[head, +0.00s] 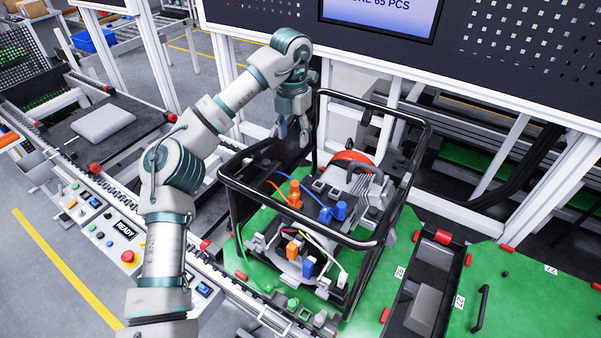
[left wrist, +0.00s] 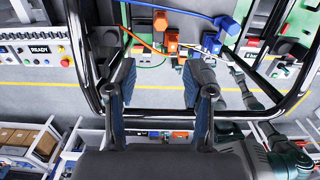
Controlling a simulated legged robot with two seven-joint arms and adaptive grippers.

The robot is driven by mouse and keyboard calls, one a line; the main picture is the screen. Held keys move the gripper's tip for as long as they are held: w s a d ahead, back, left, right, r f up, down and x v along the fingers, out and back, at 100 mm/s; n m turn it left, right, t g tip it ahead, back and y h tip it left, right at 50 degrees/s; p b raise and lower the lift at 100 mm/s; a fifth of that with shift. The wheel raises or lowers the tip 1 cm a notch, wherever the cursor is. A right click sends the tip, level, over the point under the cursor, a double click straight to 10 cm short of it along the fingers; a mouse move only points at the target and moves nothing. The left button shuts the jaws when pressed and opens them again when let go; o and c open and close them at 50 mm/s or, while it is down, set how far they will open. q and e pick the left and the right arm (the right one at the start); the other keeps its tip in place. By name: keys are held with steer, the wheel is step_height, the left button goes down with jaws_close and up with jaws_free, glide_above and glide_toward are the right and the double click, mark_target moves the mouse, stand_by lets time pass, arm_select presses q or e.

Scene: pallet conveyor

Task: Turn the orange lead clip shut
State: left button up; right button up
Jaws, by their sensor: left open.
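The orange lead clip (head: 295,194) stands on the device inside the black tube frame (head: 233,207), with an orange cable running to it. It also shows at the top of the left wrist view (left wrist: 160,20). A blue lead clip (head: 340,210) with a blue cable stands to its right, and shows in the left wrist view (left wrist: 228,25). My left gripper (head: 293,132) is open and empty, pointing down above the frame's back left part, apart from the orange clip. Its two fingers (left wrist: 160,78) are spread wide in the left wrist view. My right gripper is not visible.
The tube frame's bars surround the device and cross close to my left gripper. Lower orange (head: 292,250) and blue (head: 308,268) connectors with several wires sit at the device's front. The green pallet (head: 375,300) lies beneath. A control panel (head: 125,235) stands left.

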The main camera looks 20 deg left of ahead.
arm_select(q)
step_height(320, 180, down, 4)
steer(key=r+b, duration=0.1)
glide_toward(295, 183)
step_height(295, 183, down, 6)
steer(key=shift+w+a+r+b, duration=0.1)
steer(key=shift+b, duration=0.2)
step_height(295, 183, down, 2)
steer(key=shift+f, duration=0.95)
jaws_close()
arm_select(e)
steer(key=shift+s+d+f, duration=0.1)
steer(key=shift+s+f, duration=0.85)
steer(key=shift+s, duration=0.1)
